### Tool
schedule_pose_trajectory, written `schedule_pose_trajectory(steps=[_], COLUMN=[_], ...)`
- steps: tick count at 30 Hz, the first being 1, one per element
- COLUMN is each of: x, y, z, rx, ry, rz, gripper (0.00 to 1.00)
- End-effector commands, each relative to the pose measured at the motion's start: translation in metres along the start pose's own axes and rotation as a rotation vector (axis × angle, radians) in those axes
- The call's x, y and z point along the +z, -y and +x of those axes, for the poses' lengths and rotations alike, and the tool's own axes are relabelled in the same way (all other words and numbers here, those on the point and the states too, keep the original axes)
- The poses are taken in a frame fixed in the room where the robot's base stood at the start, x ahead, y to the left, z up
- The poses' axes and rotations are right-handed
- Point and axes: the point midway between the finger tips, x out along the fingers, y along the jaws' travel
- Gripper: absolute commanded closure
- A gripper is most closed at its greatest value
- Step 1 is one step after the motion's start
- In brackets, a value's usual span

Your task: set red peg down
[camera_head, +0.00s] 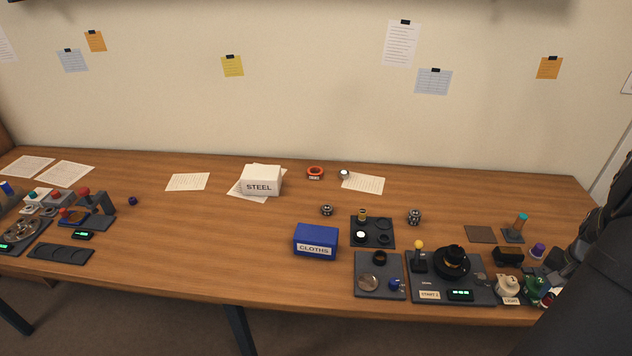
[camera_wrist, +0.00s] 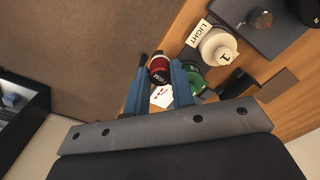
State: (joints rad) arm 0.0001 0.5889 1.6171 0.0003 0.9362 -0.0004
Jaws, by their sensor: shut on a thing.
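The red peg (camera_wrist: 159,65), with white lettering on its top, is between the blue fingers of my gripper (camera_wrist: 160,70) in the wrist view. The gripper is shut on it. In the head view the red peg (camera_head: 547,299) shows as a small patch at the table's front right, beside the green peg (camera_head: 535,286). My dark arm hides most of that corner. I cannot tell whether the peg's underside touches anything. A white peg marked 1 (camera_wrist: 217,46) and the green peg (camera_wrist: 196,80) stand to the right of my fingers in the wrist view.
A LIGHT label (camera_wrist: 199,32) lies beside the white peg. A white card with red marks (camera_wrist: 161,97) shows between my fingers. The table's front edge is close, with floor (camera_wrist: 80,45) beyond. A black block (camera_head: 508,256) and purple piece (camera_head: 537,251) stand behind.

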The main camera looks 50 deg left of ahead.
Motion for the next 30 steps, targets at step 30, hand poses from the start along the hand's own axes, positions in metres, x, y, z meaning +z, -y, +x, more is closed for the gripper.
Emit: schedule_pose_trajectory(steps=[30], x=[-0.032], y=[0.139], z=[-0.107], rx=[0.000], ry=[0.000], rz=[-0.400], gripper=[1.00])
